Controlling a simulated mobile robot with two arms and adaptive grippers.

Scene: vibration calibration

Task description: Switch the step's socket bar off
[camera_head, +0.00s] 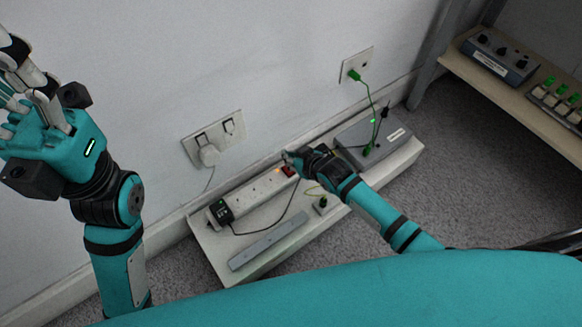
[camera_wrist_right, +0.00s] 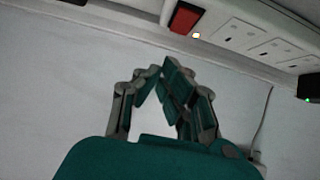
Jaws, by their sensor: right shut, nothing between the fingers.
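The white socket bar (camera_head: 255,195) lies along the wall side of the low step (camera_head: 207,250). Its red rocker switch (camera_head: 288,171) is at the right end, with a small glowing lamp beside it. In the right wrist view the red switch (camera_wrist_right: 185,18) and the lit lamp (camera_wrist_right: 196,35) show at the top, with several sockets to their right. My right gripper (camera_head: 288,156) is shut and empty, close to the switch end; in the wrist view its fingertips (camera_wrist_right: 160,72) appear below the switch, apart from it in the picture. My left gripper (camera_head: 22,85) is raised at the far left, away from the bar.
A black plug adapter (camera_head: 220,212) sits in the bar's left end, its cable crossing the step. A grey strip (camera_head: 268,241) lies in front. A grey box (camera_head: 372,140) with green plugs stands at the right. Wall sockets (camera_head: 213,138) are above; a shelf (camera_head: 520,95) is at right.

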